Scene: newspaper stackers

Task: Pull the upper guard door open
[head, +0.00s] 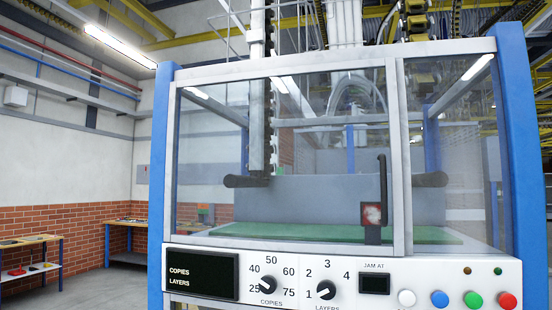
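The upper guard door (283,71) is a large clear panel in a light grey frame, across the front of the machine. It appears shut, its lower edge just above the white control panel. A black upright handle (383,185) stands at its lower right, by the frame post.
The white control panel (340,262) below carries dials, displays and coloured buttons. Blue posts (160,190) flank the machine. Behind the clear panel are a grey plate (320,198) and a green bed (270,231). Workbenches (32,252) stand far left, with open floor between.

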